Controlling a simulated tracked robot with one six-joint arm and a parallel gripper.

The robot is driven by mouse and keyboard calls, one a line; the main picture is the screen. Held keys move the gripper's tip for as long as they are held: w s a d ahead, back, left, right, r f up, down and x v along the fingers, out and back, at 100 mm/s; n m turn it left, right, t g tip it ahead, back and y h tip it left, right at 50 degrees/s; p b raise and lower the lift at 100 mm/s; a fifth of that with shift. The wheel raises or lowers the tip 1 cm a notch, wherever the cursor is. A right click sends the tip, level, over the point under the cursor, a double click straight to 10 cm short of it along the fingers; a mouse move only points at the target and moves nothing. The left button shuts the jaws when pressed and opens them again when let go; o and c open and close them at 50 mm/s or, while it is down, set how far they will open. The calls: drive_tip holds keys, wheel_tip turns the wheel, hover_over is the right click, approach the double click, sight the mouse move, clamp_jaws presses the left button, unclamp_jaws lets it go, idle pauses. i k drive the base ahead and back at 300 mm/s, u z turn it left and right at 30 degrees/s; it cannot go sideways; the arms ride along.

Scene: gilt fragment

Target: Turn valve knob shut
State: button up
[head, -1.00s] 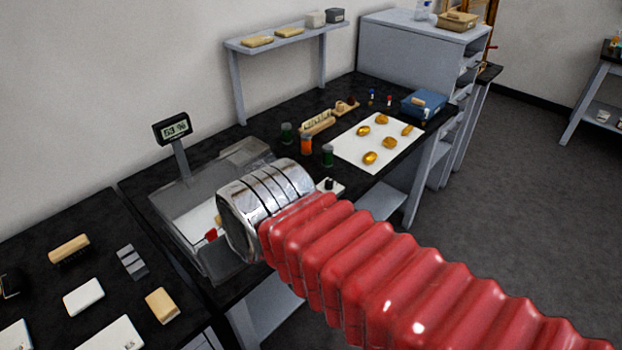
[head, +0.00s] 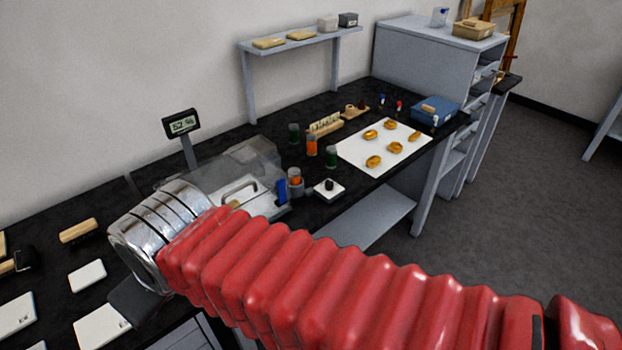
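My arm's red bellows cross the foreground and end in a shiny metal cuff (head: 158,232) at the left, apart from this knob. The fingers of my gripper cannot be made out, so whether they are open or shut does not show. The clear box (head: 248,160) is partly hidden behind the cuff and bellows.
A display (head: 181,123) on a post appears to read 52 %. Orange and dark green containers (head: 312,145) stand on the black bench. A white sheet (head: 352,150) holds several golden pieces. A blue box (head: 436,110) is farther right. White tiles (head: 87,275) and a brush lie at left.

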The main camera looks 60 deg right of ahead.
sight(329, 184)
drive_tip(key=u, duration=0.5)
drive_tip(key=k, duration=1)
drive_tip(key=z, duration=1.05)
drive_tip(key=i, duration=1)
drive_tip(key=z, duration=0.1)
